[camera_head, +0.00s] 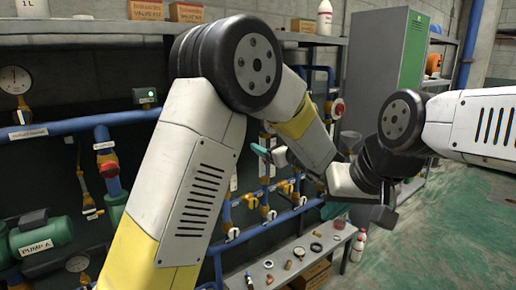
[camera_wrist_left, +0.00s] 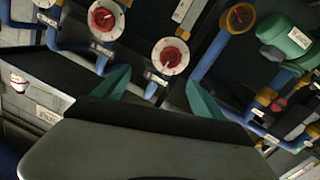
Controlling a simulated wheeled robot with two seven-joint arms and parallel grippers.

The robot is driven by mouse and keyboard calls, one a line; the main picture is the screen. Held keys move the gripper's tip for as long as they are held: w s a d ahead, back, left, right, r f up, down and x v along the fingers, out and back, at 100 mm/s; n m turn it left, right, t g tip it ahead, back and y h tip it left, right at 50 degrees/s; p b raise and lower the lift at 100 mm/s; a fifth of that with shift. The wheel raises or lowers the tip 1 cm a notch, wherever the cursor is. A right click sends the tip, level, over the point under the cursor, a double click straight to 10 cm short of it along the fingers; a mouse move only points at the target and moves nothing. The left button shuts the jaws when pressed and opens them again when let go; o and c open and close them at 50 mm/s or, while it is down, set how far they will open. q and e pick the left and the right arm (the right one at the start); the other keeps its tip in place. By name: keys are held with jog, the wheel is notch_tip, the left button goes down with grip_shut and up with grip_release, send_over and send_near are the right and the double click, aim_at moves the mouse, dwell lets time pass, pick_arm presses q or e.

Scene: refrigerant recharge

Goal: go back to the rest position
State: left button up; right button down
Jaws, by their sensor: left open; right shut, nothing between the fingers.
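My left arm fills the middle of the head view, its elbow high and its forearm sloping down to the right. My left gripper (camera_head: 269,152) is in front of the pipe wall, partly hidden by the forearm. In the left wrist view, the left gripper (camera_wrist_left: 157,80) has its two teal fingers spread, with nothing between them. My right arm comes in from the right, bent at a black wrist. My right gripper (camera_head: 335,210) points down and left over the low bench, with teal showing near its end. It is shut and I see nothing held. The two arms come close or overlap in the picture.
Blue pipes (camera_head: 130,119) with valves line the wall. A green pump (camera_head: 40,238) stands at lower left and a gauge (camera_head: 14,79) above. A low bench (camera_head: 330,238) holds small parts. A grey-green cabinet (camera_head: 385,55) stands behind. Green floor (camera_head: 450,235) is open at right.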

pick_arm(q)
jog(key=s+a+r+m+h, duration=0.2)
jog(key=r+m+h, duration=0.15)
jog(key=h, duration=0.25)
jog(key=s+a+r+m+h, duration=0.2)
jog(key=a+r+h, duration=0.1)
jog(key=r+h, duration=0.25)
jog(key=s+a+f+m+g, duration=0.1)
jog(key=s+a+f+g, duration=0.2)
jog(key=s, duration=0.6)
jog(key=s+a+f+m+g, duration=0.1)
jog(key=s+a+f+g, duration=0.2)
jog(key=s, duration=0.6)
jog(key=s+a+f+m+g, duration=0.2)
jog(key=s+a+f+g, duration=0.1)
jog(key=s+a+f, duration=0.2)
jog(key=s+a+y, duration=0.1)
jog(key=s+a, duration=0.1)
jog(key=s, duration=0.2)
jog(key=shift+s+f, duration=0.4)
